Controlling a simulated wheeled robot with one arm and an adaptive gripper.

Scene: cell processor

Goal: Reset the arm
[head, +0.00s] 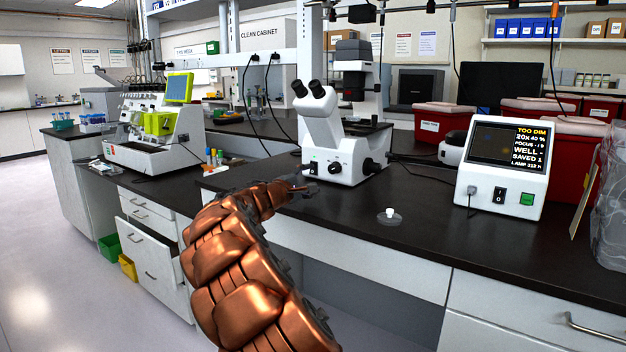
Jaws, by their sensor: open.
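My copper-coloured arm rises from the bottom middle of the head view and bends toward the bench. My gripper (305,189) is at its far end, small and dark, over the black bench top just in front of the white microscope (338,145). The gripper is open, and I see nothing held in it. Its fingers are hard to make out against the dark surface, and I cannot tell whether they touch it.
A small white-capped item (389,216) sits on the black bench (440,235) right of the gripper. A control box (504,165) reads "TOO DIM". Red bins (440,122) stand behind. A green-screened machine (158,125) stands left. A drawer (155,255) below appears partly open.

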